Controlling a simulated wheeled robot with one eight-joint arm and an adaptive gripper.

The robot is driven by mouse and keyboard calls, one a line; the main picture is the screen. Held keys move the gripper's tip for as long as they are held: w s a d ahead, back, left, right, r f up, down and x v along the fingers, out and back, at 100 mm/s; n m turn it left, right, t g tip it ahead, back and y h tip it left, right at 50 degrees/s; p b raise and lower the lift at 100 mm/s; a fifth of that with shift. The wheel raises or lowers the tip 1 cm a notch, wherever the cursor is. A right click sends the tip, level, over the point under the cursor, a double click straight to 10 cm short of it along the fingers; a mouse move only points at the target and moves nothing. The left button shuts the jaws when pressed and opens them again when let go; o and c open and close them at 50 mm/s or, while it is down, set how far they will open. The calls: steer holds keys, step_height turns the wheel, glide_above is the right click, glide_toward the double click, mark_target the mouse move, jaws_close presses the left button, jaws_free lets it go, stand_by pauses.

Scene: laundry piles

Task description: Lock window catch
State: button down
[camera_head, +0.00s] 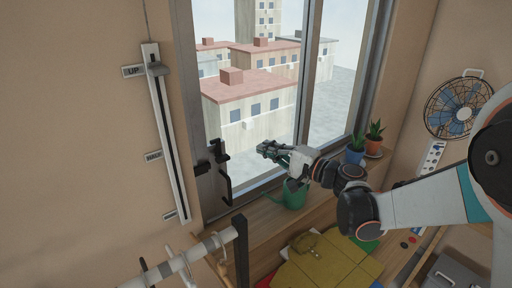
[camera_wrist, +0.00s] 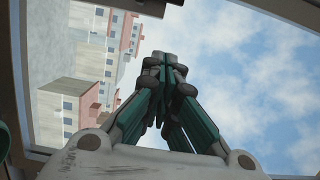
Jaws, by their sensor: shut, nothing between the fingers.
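The window (camera_head: 300,100) has a grey frame, with city buildings and sky behind its panes. The dark window catch (camera_head: 218,151) sits on the left frame post, above a dark pull handle (camera_head: 226,186). My gripper (camera_head: 262,148) is to the right of the catch, apart from it, in front of the lower pane. Its fingers are together and empty. In the wrist view my gripper (camera_wrist: 166,58) points toward the buildings and sky, and the catch does not show there. Whether the catch is locked I cannot tell.
A green watering can (camera_head: 293,194) stands on the sill below my gripper. Potted plants (camera_head: 356,150) and a fan (camera_head: 460,106) are at right. A slider rail (camera_head: 165,130) is on the left wall. A yellow cloth (camera_head: 325,265) lies below the window.

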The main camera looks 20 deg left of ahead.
mark_target(226, 140)
steer(key=x, duration=0.8)
steer(key=shift+a, duration=0.15)
steer(key=s+a, duration=0.2)
steer(key=shift+s, duration=0.25)
steer(key=shift+s+a, duration=0.1)
steer(key=shift+s, duration=0.2)
steer(key=shift+a+f, duration=0.1)
